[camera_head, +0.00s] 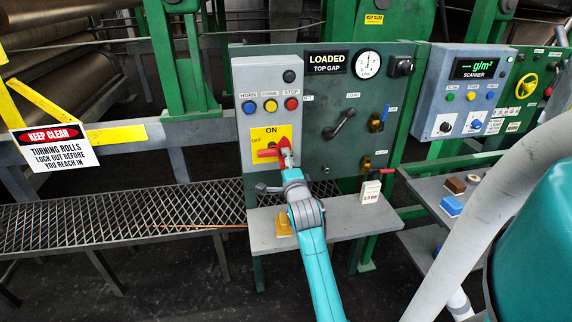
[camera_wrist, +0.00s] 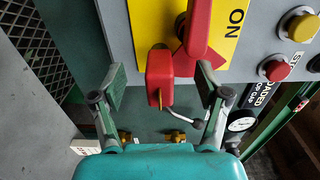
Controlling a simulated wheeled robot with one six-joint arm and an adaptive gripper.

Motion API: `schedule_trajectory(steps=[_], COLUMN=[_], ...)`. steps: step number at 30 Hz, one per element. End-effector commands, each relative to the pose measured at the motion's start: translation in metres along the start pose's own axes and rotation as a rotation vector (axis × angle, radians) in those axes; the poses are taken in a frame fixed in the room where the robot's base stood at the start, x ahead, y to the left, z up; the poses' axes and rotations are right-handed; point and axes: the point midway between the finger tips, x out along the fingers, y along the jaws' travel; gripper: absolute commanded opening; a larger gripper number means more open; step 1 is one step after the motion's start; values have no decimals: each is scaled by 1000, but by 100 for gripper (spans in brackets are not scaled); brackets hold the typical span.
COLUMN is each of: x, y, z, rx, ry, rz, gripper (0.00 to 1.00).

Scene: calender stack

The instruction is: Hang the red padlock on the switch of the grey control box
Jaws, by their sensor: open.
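The grey control box (camera_head: 252,107) stands upright on the green panel and bears a yellow ON/OFF plate. The red switch (camera_head: 267,153) on this plate also shows in the wrist view (camera_wrist: 198,28). The red padlock (camera_wrist: 159,68) is close beside the switch in the wrist view. Its shackle is not clearly visible, so I cannot tell whether it is around the switch. My gripper (camera_wrist: 161,83) is open, with one finger on each side of the padlock and gaps between. In the head view my gripper (camera_head: 287,160) covers part of the switch area.
Push buttons (camera_head: 271,105) sit above the plate. A lever (camera_head: 341,122) and brass valves stick out of the green panel at right.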

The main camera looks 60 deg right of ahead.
Motion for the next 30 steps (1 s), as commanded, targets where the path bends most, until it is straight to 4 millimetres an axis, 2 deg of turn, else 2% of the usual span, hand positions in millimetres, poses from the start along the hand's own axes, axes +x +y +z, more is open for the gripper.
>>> schedule_trajectory(steps=[5, 30], x=[-5, -56], y=[0, 0], z=[0, 0], rx=[0, 0], ry=[0, 0], rz=[0, 0], gripper=[75, 75])
